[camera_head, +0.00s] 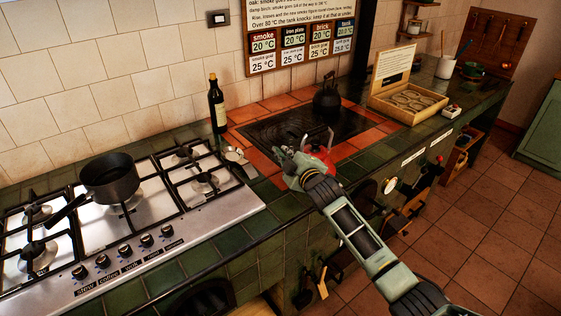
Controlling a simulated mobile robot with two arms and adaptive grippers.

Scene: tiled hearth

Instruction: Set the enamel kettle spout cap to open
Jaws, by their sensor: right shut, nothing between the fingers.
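A red kettle (323,154), which looks like the enamel one, stands at the front edge of the dark hearth plate. My right gripper (283,154) is shut and empty at the kettle's left side, in front of part of it. Whether it touches the kettle I cannot tell. A thin upright part of the kettle shows above the gripper. The spout cap is too small and too covered to make out. My left gripper is not in view.
A dark kettle (327,99) stands at the back of the iron plate (290,128). A bottle (217,105) is at the wall. A gas hob (215,208) with a black saucepan (109,180) is left. An open wooden box (405,99) stands right of the plate.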

